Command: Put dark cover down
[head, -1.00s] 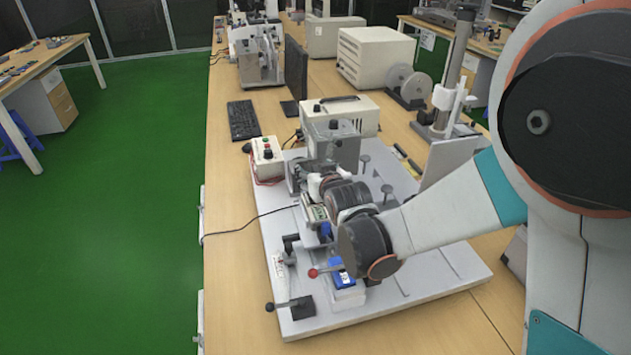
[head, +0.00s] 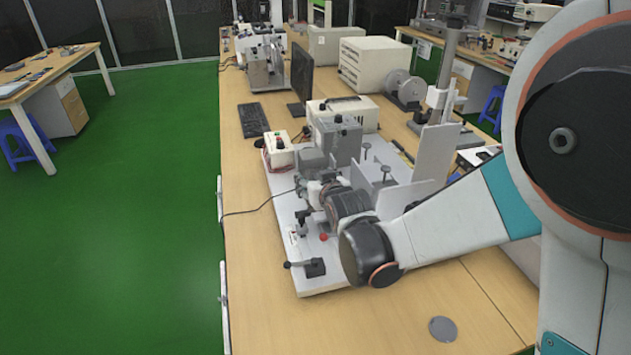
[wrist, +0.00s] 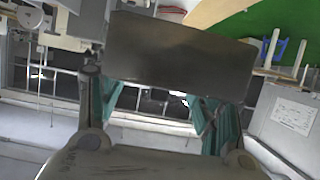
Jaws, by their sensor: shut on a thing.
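The dark cover (wrist: 180,55) is a flat, dark grey-brown rectangular plate in the upper middle of the wrist view. My gripper (wrist: 160,108) is shut on it, with a finger at each side of the picture. In the head view the cover cannot be made out. There my dark wrist joint (head: 367,252) is over the front of the test rig's white base plate (head: 330,280), and it and the arm hide part of the rig.
A lever with a black knob (head: 305,266) and a red knob (head: 323,237) stand by my wrist. A control box (head: 279,150) and grey upright panel (head: 434,150) are behind. A grey disc (head: 442,328) lies on the clear front table (head: 290,325).

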